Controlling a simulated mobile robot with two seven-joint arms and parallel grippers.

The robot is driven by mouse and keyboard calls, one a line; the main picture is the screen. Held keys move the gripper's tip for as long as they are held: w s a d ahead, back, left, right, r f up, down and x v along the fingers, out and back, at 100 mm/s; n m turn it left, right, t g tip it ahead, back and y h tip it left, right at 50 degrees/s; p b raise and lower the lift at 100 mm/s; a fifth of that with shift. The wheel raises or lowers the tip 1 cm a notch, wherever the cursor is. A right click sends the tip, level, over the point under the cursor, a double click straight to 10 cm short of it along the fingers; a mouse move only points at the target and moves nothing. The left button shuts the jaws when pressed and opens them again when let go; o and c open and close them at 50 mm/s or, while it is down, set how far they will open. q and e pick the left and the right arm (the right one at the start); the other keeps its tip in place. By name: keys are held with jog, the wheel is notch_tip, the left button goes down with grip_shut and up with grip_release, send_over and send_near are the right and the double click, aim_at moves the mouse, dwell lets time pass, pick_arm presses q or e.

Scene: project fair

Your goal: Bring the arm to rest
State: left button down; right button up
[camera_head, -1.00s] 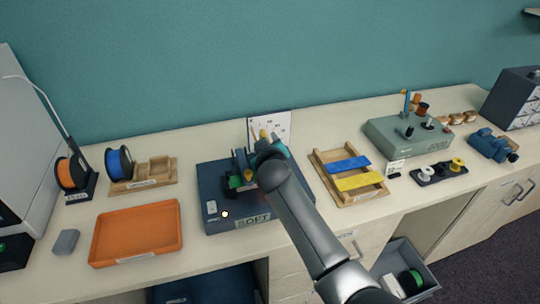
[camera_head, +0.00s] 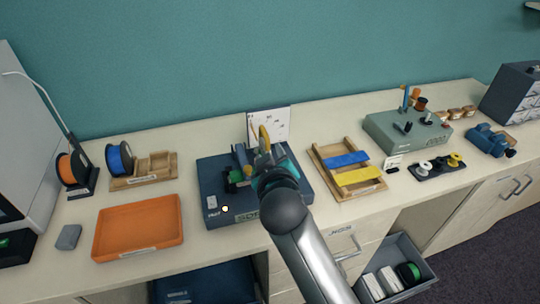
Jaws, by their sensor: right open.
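My right arm comes in from the bottom and reaches up over the dark blue machine (camera_head: 222,210) in the middle of the counter. My right gripper (camera_head: 264,146) is above the back of this machine, in front of the white card (camera_head: 281,122). Its yellow and dark fingers point away toward the wall, and the gripper is open. I see nothing held in it. The wrist hides part of the machine and its label. My left gripper is not in view.
An orange tray (camera_head: 138,252) and blue spool (camera_head: 119,158) stand left. A wooden frame (camera_head: 325,178) with blue and yellow strips and a grey-green box (camera_head: 385,142) stand right. An open drawer (camera_head: 424,272) juts out below the counter. Counter between the tray and machine is clear.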

jog(key=shift+s, duration=0.2)
dwell(0.4)
jog(key=s+d+f+m+g+h, duration=0.1)
jog(key=s+d+f+m+g, duration=0.3)
jog(key=s+d+f, duration=0.7)
jog(key=s+d+f+m+g, duration=0.1)
jog(key=s+d+g, duration=0.15)
jog(key=s, duration=0.65)
jog(key=s+d+f+g, duration=0.1)
jog(key=s+g, duration=0.3)
jog(key=s, duration=0.4)
jog(key=s+f+g+b, duration=0.2)
jog(key=f+b, duration=0.7)
jog(key=f, duration=2.3)
jog(key=s+d+f+b, duration=0.1)
jog(key=s+f+b, duration=0.2)
jog(key=s+f, duration=0.5)
jog(key=s+d+f+b, duration=0.1)
jog(key=s+f+b, duration=0.3)
jog(key=s+f, duration=0.4)
notch_tip(320, 180, down, 4)
jog(key=shift+d+f, duration=0.15)
jog(key=shift+d, duration=0.2)
